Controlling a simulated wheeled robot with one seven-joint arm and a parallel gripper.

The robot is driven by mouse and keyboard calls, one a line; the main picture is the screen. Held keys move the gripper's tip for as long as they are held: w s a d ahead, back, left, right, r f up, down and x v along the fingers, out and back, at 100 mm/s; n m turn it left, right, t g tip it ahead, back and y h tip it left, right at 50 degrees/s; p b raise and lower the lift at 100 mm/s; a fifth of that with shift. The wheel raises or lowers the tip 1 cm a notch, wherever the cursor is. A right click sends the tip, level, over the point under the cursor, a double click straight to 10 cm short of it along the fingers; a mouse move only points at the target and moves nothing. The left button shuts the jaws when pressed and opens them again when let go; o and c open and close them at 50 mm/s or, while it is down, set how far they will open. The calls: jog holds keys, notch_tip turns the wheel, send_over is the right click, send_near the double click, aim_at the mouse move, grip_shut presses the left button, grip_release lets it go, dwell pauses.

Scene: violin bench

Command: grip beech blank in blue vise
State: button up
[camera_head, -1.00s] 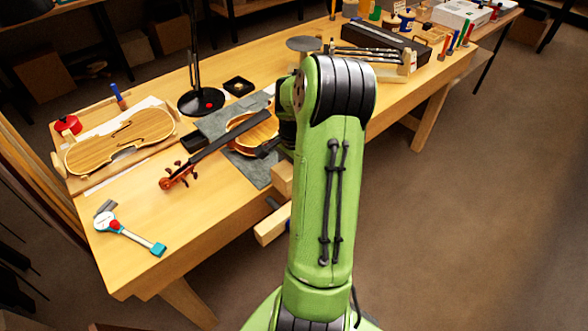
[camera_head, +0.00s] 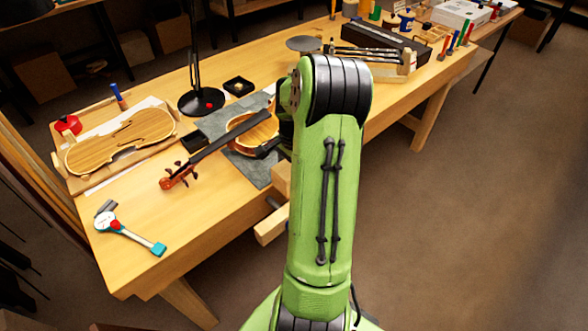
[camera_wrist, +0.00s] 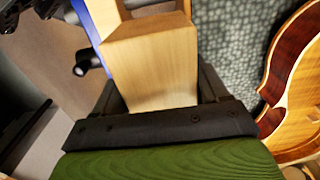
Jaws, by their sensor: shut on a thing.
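The beech blank (camera_wrist: 152,68) is a pale wooden block between the two black fingers of my gripper (camera_wrist: 160,84) in the wrist view. The gripper is shut on it. A blue part, apparently of the blue vise (camera_wrist: 96,24), shows beside the blank's far end, at upper left. Pale wood lies next to that blue part. I cannot tell whether the blank touches the vise or sits between its jaws. In the head view my green arm hides the gripper and the blank. Pale wooden blocks (camera_head: 272,224) stick out at the bench front, left of the arm.
A violin (camera_head: 250,133) lies on a grey mat (camera_head: 262,172) close by; its body edge (camera_wrist: 292,80) shows right of the gripper. A violin plate (camera_head: 120,140), a lamp base (camera_head: 200,102) and a teal-ended tool (camera_head: 130,236) are on the bench.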

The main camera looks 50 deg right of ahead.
jog(key=shift+f, duration=0.15)
jog(key=shift+f+b, duration=0.3)
jog(key=shift+b, duration=0.05)
jog(key=shift+f+b, duration=0.55)
jog(key=shift+f, duration=0.2)
jog(key=shift+r, duration=0.1)
jog(key=shift+r+p, duration=0.9)
jog(key=shift+f+b, duration=0.6)
jog(key=shift+f, duration=0.4)
dwell(1.0)
jog(key=o, duration=1.3)
